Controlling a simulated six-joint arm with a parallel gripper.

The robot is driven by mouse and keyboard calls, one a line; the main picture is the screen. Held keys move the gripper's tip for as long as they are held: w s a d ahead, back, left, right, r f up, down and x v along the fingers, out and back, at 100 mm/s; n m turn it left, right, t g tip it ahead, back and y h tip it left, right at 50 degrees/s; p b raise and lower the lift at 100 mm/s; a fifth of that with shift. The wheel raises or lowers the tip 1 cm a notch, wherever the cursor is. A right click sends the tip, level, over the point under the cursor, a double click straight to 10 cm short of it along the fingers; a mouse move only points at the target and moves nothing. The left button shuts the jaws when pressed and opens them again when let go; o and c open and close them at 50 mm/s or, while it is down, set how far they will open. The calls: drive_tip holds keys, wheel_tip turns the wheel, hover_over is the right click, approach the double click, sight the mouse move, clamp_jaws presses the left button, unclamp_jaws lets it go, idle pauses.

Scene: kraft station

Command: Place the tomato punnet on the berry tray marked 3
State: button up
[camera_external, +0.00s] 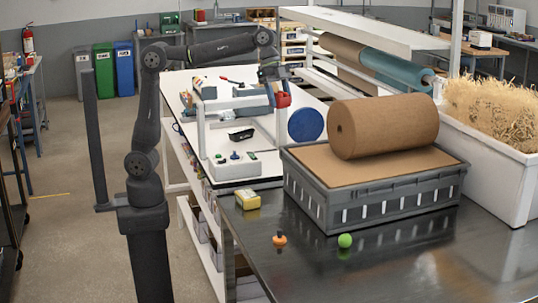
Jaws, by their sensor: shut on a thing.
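My gripper (272,83) is over the white bench behind the metal table, pointing down. It is shut on a small red thing (283,100), which appears to be the tomato punnet. The red thing is at the jaws, in front of a white frame. It is too small to make out its contents or a label. I cannot make out a berry tray or a mark 3 in this view.
A white frame (204,130) stands on the bench near a blue disc (306,125). A grey crate (375,200) bears a brown paper roll (384,126). A yellow box (247,200), an orange object (279,239) and a green ball (345,240) sit on the metal table.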

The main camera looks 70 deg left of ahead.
drive_tip(key=w+a+n+t, duration=0.1)
drive_tip(key=w+a+n, duration=0.45)
drive_tip(key=a, duration=0.85)
drive_tip(key=n+t+y, duration=0.2)
drive_tip(key=n+y, duration=0.2)
drive_tip(key=n, duration=0.5)
hover_over(244, 130)
drive_tip(key=s, duration=0.2)
drive_tip(key=shift+m, duration=0.35)
drive_tip(key=f, duration=2.8)
drive_tip(key=shift+w, duration=0.3)
drive_tip(key=shift+f, duration=0.15)
drive_tip(key=o, duration=1)
